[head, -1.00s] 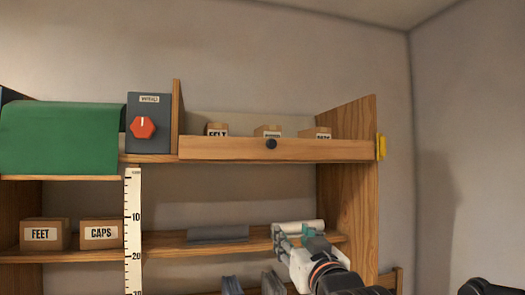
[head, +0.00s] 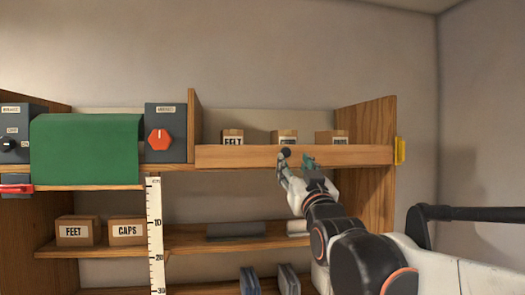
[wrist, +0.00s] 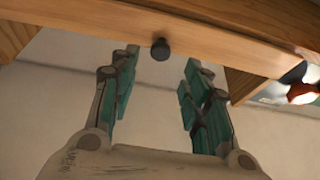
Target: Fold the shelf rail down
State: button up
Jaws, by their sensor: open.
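The shelf rail (head: 235,157) is a light wooden bar across the front of the upper right shelf, standing upright. A dark round knob (head: 286,153) is at its middle. The rail (wrist: 210,37) and the knob (wrist: 160,49) also show in the wrist view, near the top. My gripper (head: 298,162) is open and empty, close to the knob. In the wrist view its two teal-padded fingers (wrist: 155,75) point up at the rail, with the knob between and just beyond their tips. I cannot tell whether any finger touches the rail.
Small boxes (head: 232,136) stand behind the rail, one labelled FELT. A yellow piece (head: 400,151) is on the right shelf side. A grey box with a red knob (head: 160,140) and a green cover (head: 86,149) are at left. A measuring strip (head: 154,235) hangs below.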

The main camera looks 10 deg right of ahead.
aim_at(287, 153)
jog(key=p+x, duration=0.2)
jog(key=x, duration=0.5)
jog(key=shift+r, duration=0.1)
grip_shut()
